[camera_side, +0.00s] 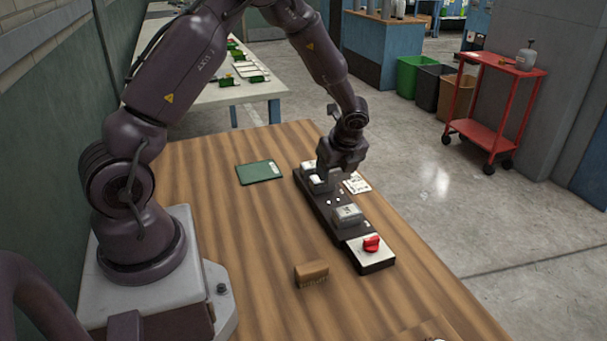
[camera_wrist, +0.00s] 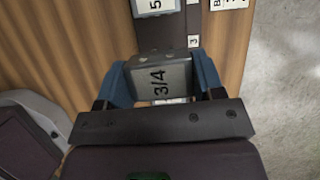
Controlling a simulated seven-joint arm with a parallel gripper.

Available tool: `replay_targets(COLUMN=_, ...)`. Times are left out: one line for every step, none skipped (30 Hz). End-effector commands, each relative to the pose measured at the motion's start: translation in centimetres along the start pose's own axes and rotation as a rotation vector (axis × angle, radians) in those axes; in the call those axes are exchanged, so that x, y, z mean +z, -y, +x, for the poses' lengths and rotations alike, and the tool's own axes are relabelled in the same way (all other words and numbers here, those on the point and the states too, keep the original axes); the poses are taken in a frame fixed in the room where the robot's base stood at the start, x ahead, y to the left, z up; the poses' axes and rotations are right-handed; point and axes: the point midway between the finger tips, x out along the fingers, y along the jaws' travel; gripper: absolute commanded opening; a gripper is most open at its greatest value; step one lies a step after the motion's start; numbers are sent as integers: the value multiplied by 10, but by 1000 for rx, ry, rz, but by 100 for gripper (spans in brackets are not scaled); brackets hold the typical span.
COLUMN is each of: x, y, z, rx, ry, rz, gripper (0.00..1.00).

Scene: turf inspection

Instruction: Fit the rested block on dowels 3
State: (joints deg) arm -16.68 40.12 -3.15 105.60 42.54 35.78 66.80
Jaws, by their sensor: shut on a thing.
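My gripper (camera_side: 326,178) is over the far part of a long dark board (camera_side: 329,209). In the wrist view its two blue fingers (camera_wrist: 163,80) are closed on the sides of a grey block (camera_wrist: 160,86) marked "3/4". The block is over the dark strip of the board (camera_wrist: 160,36), close to a small tag "3" (camera_wrist: 194,41). I cannot tell whether it touches the board or any dowels, because its underside is hidden. Another grey block (camera_side: 348,215) with a pale top sits on the nearer part of the board.
A white plate with a red knob (camera_side: 371,244) is at the board's near end. A green booklet (camera_side: 259,172) lies left of the board, a brown brush (camera_side: 311,273) nearer, and a printed sheet (camera_side: 358,184) on the right. The wooden table (camera_side: 225,215) is otherwise mostly clear.

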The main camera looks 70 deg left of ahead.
Motion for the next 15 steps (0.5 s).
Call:
replay_targets(x=2, y=4, z=-3, rx=-2, ry=5, rz=17, gripper=34)
replay_targets(x=3, y=2, z=-2, rx=5, ry=6, rz=29, gripper=34)
replay_targets(x=3, y=1, z=-2, rx=8, ry=7, rz=37, gripper=34)
replay_targets(x=3, y=1, z=-2, rx=8, ry=7, rz=41, gripper=34)
replay_targets(x=3, y=1, z=-2, rx=9, ry=7, rz=43, gripper=34)
replay_targets(x=3, y=1, z=-2, rx=8, ry=7, rz=44, gripper=34)
replay_targets(x=3, y=1, z=-2, rx=8, ry=7, rz=43, gripper=34)
replay_targets(x=3, y=1, z=-2, rx=8, ry=7, rz=43, gripper=34)
replay_targets(x=3, y=0, z=-2, rx=8, ry=7, rz=43, gripper=34)
replay_targets(x=3, y=0, z=-2, rx=8, ry=7, rz=43, gripper=34)
replay_targets(x=3, y=0, z=-2, rx=8, ry=7, rz=42, gripper=34)
replay_targets(x=3, y=0, z=-2, rx=9, ry=7, rz=42, gripper=34)
replay_targets(x=3, y=0, z=-1, rx=9, ry=7, rz=42, gripper=34)
replay_targets(x=2, y=0, z=-1, rx=9, ry=7, rz=42, gripper=34)
replay_targets(x=2, y=0, z=1, rx=9, ry=7, rz=42, gripper=34)
